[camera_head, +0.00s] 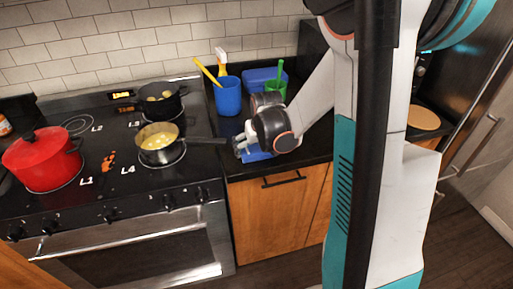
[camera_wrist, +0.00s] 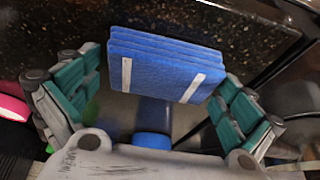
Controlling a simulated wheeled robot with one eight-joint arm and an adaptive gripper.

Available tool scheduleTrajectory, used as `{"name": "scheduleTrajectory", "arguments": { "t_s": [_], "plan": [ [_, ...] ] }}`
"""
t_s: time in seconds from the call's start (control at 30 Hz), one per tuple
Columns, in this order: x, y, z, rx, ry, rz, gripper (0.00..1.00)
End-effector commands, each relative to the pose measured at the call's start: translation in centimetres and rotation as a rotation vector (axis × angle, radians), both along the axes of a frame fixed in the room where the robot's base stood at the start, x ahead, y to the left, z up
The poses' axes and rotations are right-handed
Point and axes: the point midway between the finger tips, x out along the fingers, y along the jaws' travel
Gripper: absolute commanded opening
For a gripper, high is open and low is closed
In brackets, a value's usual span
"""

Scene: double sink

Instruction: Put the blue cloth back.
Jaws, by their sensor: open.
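The blue cloth (camera_wrist: 165,62) is a folded, layered pad with two white stripes. In the wrist view it sits between the spread teal-padded fingers of my gripper (camera_wrist: 163,80). The fingers are open, with the right pad very near the cloth's edge; I cannot tell whether it touches. In the head view the blue cloth (camera_head: 257,153) shows as a small blue patch on the black counter near its front edge. My gripper (camera_head: 242,149) is low at that patch, and my wrist hides part of the cloth.
A blue cup (camera_head: 229,96) with utensils, a blue container (camera_head: 262,77) and a green cup (camera_head: 276,89) stand behind my wrist. A pan (camera_head: 158,142) on the stove points its handle (camera_head: 205,140) toward my gripper. A red pot (camera_head: 43,157) stands farther left.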

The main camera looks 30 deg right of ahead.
Motion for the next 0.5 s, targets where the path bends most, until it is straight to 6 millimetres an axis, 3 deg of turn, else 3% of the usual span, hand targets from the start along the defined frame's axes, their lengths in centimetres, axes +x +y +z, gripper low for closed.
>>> {"name": "scheduleTrajectory", "arguments": {
  "t_s": [0.5],
  "plan": [
    [-3.3, 1.0, 8.6, 0.0, 0.0, 0.0, 1.0]
  ]
}}
